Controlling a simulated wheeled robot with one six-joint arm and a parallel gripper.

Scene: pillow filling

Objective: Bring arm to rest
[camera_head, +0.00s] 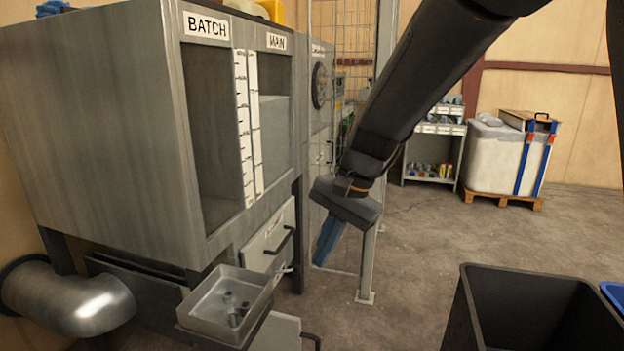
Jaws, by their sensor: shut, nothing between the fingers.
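My gripper (328,241) hangs at the end of my dark arm in the middle of the view, pointing down and a little left. Its blue fingers are shut and hold nothing. It shows in front of the wire mesh fence and its post, right of the grey machine. It looks apart from the machine and the tray.
The grey machine (90,120) with BATCH and MAIN windows fills the left. A metal tray (262,294) with several small dark pieces juts out below it. A black bin (540,290) stands at lower right. A shelf (432,165) and a white container (494,150) stand behind. Floor between is clear.

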